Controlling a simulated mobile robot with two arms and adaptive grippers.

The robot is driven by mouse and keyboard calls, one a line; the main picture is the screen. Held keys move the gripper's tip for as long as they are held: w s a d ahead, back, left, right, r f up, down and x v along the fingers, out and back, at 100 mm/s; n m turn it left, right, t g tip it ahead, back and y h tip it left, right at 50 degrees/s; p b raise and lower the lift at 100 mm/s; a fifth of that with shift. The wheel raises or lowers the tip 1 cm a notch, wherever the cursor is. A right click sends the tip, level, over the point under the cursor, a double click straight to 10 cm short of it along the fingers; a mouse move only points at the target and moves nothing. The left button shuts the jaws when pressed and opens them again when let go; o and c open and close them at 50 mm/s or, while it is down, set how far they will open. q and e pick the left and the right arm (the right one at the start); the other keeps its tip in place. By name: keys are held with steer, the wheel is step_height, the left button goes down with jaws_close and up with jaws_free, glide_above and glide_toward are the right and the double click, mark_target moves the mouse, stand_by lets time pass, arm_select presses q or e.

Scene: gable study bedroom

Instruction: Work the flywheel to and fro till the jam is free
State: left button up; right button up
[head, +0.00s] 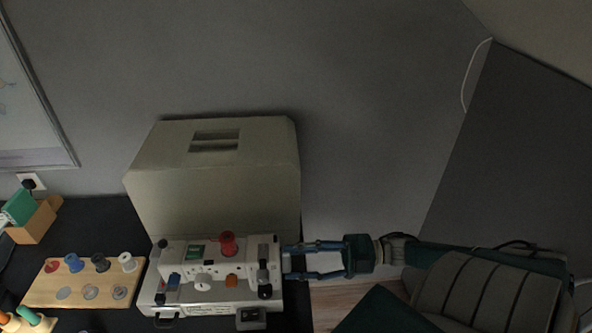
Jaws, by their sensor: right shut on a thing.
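A white sewing machine (212,280) stands on the dark tabletop, with a red thread spool (228,243) on top. Its flywheel (278,257) is at the machine's right end and is mostly hidden by the fingertips. My right gripper (287,262) comes in from the right and is shut on the flywheel, one finger at the back and one at the front. My left gripper is not in view.
A large beige case (220,170) stands close behind the machine. To the left, a wooden board (82,293) holds several spools and bobbins. A small wooden box (36,222) stands farther left. The wall is behind; floor shows at the right.

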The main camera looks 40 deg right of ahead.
steer(key=n, duration=1)
steer(key=shift+s+a, duration=0.2)
steer(key=shift+a, duration=0.05)
steer(key=shift+s+f, duration=0.1)
steer(key=shift+f, duration=0.05)
steer(key=o, duration=1.1)
steer(key=shift+a, duration=0.15)
steer(key=v, duration=1.2)
